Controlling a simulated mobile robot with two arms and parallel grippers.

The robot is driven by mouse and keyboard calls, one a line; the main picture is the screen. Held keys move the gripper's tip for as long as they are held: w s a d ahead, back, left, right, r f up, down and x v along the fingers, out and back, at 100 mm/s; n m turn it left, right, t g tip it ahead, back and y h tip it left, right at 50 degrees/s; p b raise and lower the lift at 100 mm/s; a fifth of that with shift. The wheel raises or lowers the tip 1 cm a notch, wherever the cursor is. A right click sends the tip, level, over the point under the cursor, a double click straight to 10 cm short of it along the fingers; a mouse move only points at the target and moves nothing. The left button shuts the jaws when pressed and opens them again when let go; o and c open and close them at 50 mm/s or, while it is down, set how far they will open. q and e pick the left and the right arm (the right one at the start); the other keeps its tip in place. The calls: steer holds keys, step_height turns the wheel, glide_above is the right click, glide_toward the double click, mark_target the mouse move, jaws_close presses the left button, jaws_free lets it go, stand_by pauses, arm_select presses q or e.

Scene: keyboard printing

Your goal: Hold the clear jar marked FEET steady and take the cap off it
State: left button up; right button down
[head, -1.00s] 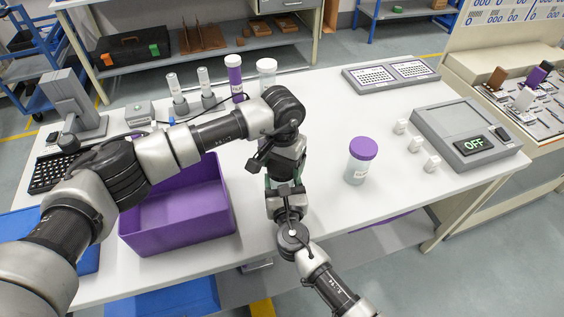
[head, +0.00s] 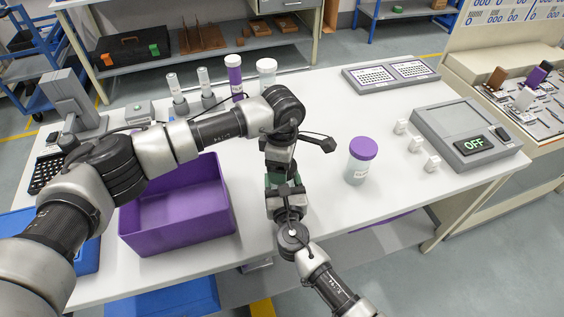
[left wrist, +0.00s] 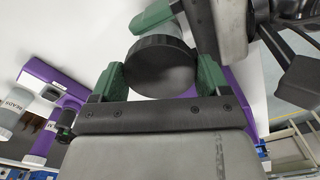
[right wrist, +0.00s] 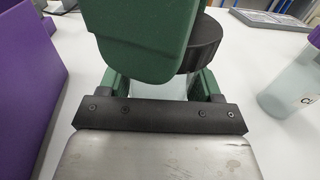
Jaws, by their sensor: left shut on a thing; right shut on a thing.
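The clear jar (right wrist: 158,88) is mostly hidden behind my arms in the head view. In the right wrist view it stands between the green fingers of my right gripper (right wrist: 160,84), which is shut on it. A black round cap (left wrist: 162,66) lies between the green fingers of my left gripper (left wrist: 158,78), which is shut on it. The cap also shows in the right wrist view (right wrist: 206,44), partly behind a left finger and above the jar. I cannot tell whether cap and jar still touch. No FEET marking is visible.
A purple-capped jar (head: 360,162) stands right of my grippers, near small white cubes (head: 415,144) and a grey device reading OFF (head: 450,120). A purple bin (head: 180,238) is left. Several containers, including a purple tube (head: 234,74), stand behind. The table's back middle is clear.

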arm_select(q)
steer(key=n, duration=0.4)
steer(key=shift+n, duration=0.4)
arm_select(e)
steer(key=shift+f, duration=0.1)
arm_select(q)
steer(key=n, duration=0.4)
steer(key=shift+n, duration=0.4)
steer(key=n, duration=0.6)
steer(key=shift+n, duration=0.4)
steer(key=n, duration=0.4)
steer(key=shift+n, duration=0.4)
steer(key=n, duration=0.8)
steer(key=shift+n, duration=0.4)
steer(key=n, duration=0.3)
steer(key=shift+r, duration=0.1)
steer(key=shift+r, duration=0.2)
